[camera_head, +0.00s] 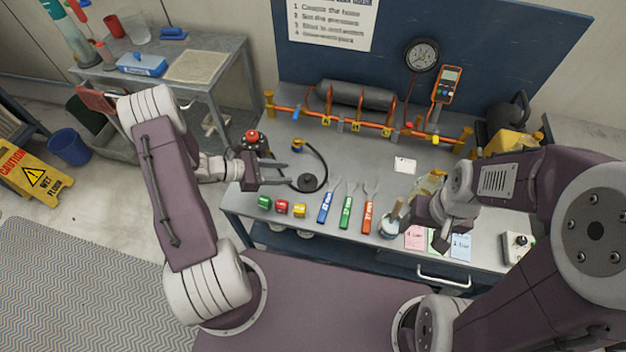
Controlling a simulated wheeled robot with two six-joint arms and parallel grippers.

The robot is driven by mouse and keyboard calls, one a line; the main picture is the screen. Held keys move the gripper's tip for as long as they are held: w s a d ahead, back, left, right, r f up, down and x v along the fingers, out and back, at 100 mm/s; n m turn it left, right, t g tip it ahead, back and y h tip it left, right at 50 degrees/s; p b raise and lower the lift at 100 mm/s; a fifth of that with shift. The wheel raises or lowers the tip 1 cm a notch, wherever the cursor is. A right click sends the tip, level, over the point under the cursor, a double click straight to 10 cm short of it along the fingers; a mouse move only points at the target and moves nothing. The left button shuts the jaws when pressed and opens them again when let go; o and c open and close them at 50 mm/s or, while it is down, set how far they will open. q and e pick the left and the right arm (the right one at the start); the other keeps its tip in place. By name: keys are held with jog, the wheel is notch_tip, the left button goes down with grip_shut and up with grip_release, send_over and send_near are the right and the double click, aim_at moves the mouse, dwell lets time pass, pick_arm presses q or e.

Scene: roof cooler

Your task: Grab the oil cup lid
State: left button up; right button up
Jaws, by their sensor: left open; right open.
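On the grey workbench (350,165), a black round disc (307,183) lies flat beside a curved black hose. A small bluish cup (391,228) with a brown stick-like part in it stands near the front edge. I cannot tell for sure which part is the oil cup lid. My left gripper (284,173) is open and empty, above the bench just left of the disc, its fingers pointing right. My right gripper (411,219) is open beside the cup, partly hidden by its own wrist; I cannot tell whether it touches the cup.
Blue, green and red-handled tools (346,211) lie at the front middle, with several small coloured blocks (282,207) to their left. An orange pipe rig (370,126) spans the back. A yellow bottle (430,183) stands behind my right gripper. Coloured cards lie at front right.

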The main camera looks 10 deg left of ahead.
aim_at(306, 178)
pick_arm(q)
jog(key=shift+s+a+f+n, duration=0.4)
jog(key=shift+s+a+f, duration=0.25)
jog(key=shift+f, duration=0.1)
jog(key=shift+s+r, duration=0.15)
jog(key=x, duration=0.3)
jog(key=shift+d+p, duration=0.25)
jog(key=shift+p, duration=0.1)
jog(key=shift+w+d+f, duration=0.2)
jog(key=shift+w+f, duration=0.05)
jog(key=shift+w, duration=0.15)
jog(key=x, duration=0.3)
jog(key=p+x, duration=0.1)
jog(key=shift+w+d+r, duration=0.1)
jog(key=shift+d, duration=0.4)
jog(key=shift+w+d, duration=0.1)
jog(key=shift+w, duration=0.05)
jog(key=c, duration=0.6)
grip_shut()
